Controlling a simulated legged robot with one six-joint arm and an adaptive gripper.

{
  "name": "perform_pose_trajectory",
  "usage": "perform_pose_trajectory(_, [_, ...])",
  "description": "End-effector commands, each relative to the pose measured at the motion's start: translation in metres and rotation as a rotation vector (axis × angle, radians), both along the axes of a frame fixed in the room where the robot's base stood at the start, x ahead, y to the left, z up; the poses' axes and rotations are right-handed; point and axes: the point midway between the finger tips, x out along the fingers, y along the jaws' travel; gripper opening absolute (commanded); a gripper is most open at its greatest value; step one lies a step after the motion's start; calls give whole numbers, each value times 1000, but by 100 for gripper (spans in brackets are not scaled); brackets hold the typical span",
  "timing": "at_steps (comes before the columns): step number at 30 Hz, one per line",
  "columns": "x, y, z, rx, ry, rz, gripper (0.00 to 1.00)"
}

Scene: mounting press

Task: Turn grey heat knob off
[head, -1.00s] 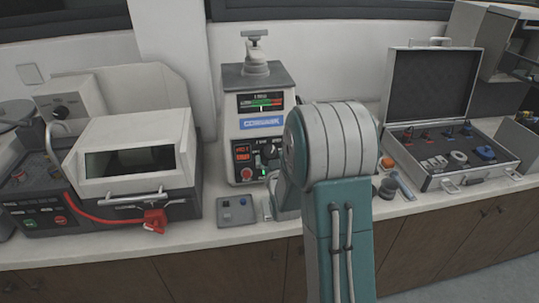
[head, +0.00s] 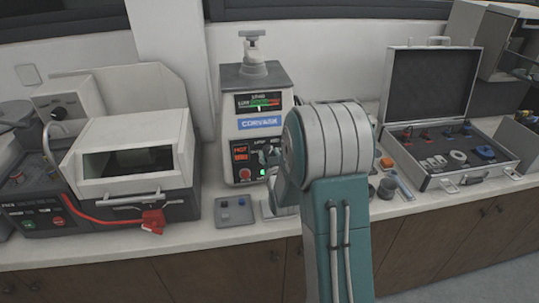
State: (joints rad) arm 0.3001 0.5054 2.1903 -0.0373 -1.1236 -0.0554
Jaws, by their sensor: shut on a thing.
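The grey heat knob is at the panel's right side, largely covered by my gripper (head: 270,157). My gripper is small in view and partly behind my arm; its jaws are shut on the knob. The knob's pointer direction cannot be read.
A small grey tray (head: 235,211) lies before the press. An open case (head: 437,179) of parts and small loose items (head: 388,187) are on the right. The counter's front edge is partly clear.

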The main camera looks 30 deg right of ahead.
Motion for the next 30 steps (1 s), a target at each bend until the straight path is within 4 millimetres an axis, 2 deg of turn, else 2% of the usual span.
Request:
perform_pose_trajectory(11, [1, 0, 2, -159, 41, 30, 3])
perform_pose_trajectory(30, [1, 0, 3, -726, 200, 138, 3])
